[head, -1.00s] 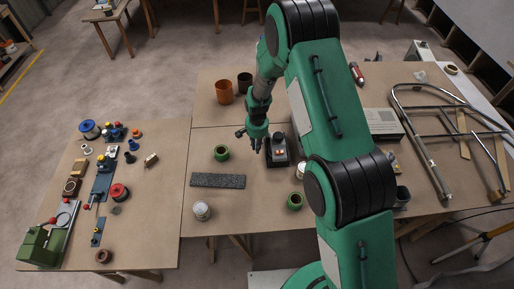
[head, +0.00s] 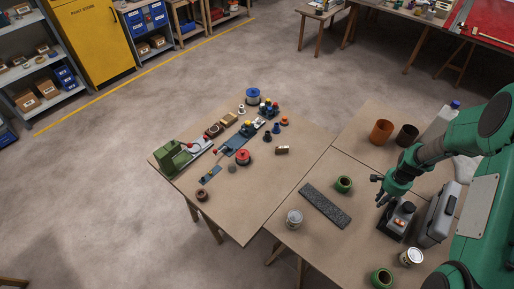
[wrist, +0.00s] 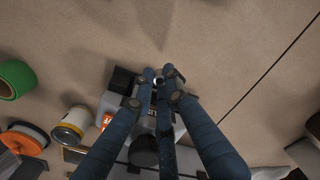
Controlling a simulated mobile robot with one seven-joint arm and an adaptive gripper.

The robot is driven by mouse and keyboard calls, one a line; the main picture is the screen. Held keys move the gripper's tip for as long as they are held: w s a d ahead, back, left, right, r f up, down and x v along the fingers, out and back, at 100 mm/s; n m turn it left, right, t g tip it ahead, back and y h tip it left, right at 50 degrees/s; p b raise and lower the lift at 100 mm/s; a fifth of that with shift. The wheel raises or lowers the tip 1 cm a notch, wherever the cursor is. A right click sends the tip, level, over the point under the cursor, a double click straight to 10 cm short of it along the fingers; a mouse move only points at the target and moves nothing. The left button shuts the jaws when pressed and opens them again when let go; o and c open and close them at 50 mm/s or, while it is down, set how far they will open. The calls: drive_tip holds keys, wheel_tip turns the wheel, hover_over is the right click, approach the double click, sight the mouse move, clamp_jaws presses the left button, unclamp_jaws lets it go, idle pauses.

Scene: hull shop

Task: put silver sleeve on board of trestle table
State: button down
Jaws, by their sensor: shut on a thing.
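My gripper (head: 381,191) is above the right-hand table in the head view, over a dark boxy device. In the wrist view my gripper (wrist: 160,76) has its fingers closed together on a small silver piece, seemingly the silver sleeve (wrist: 158,82). Most of the sleeve is hidden by the fingers, and I cannot make it out in the head view. A wooden table board (head: 280,190) with trestle legs stands at the middle left of the head view. The right-hand board (head: 298,240) adjoins it.
The left board holds a green machine (head: 178,157), a red spool (head: 243,157) and a blue spool (head: 253,96). The left board's front right is bare.

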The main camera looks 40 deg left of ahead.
wheel_tip(320, 180, up, 4)
drive_tip(key=shift+r, duration=0.2)
drive_tip(key=s+a+n, duration=0.1)
drive_tip(key=s+a, duration=0.3)
drive_tip(key=a, duration=0.6)
drive_tip(key=s+a+n, duration=0.1)
drive_tip(key=s+a, duration=0.3)
drive_tip(key=a, duration=0.7)
drive_tip(key=s+a+n, duration=0.1)
drive_tip(key=s+a, duration=0.3)
drive_tip(key=a, duration=0.6)
drive_tip(key=s+a+f+n, duration=0.1)
drive_tip(key=s+a, duration=0.6)
drive_tip(key=s, duration=0.1)
drive_tip(key=s+a+f+n, duration=0.1)
drive_tip(key=s+a, duration=0.7)
drive_tip(key=s+a+f+n, duration=0.1)
drive_tip(key=s+a, duration=0.6)
drive_tip(key=s, duration=0.1)
drive_tip(key=shift+s+a+f+n, duration=0.4)
drive_tip(key=shift+f, duration=0.75)
